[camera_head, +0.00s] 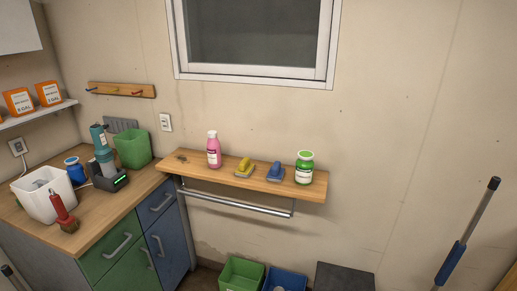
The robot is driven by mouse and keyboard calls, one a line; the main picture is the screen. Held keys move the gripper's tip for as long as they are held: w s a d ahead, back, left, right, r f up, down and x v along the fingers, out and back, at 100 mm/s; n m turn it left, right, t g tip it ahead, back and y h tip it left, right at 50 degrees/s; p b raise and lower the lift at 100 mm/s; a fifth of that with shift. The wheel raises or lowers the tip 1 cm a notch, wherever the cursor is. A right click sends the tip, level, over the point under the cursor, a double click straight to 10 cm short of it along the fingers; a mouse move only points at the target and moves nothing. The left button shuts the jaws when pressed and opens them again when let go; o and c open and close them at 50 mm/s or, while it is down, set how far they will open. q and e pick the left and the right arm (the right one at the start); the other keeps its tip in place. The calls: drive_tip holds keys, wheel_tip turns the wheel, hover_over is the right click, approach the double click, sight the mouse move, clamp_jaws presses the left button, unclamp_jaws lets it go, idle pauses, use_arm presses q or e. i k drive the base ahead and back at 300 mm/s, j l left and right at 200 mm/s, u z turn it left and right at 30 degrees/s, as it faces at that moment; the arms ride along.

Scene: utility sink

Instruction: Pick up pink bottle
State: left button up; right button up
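The pink bottle (213,151) stands upright on the wooden wall shelf (225,174), toward its left end. It has a white cap and a pale label. A small dark item (182,158) lies to its left, and a yellow brush (244,167) lies to its right, apart from it. Neither of my grippers shows in the head view.
A blue brush (275,171) and a green jar (305,168) share the shelf, with a metal rail (235,203) below. A counter (108,211) at left holds a white bin (45,193), a green bin (133,149) and tools. Green (241,274) and blue bins stand below.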

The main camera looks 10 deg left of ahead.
sight(213, 148)
drive_tip(key=i+j+z, duration=0.1)
drive_tip(key=j+z, duration=0.15)
drive_tip(key=i+j+z, duration=0.2)
drive_tip(key=j, duration=0.2)
drive_tip(key=j+z, duration=0.25)
drive_tip(key=k+j, duration=0.05)
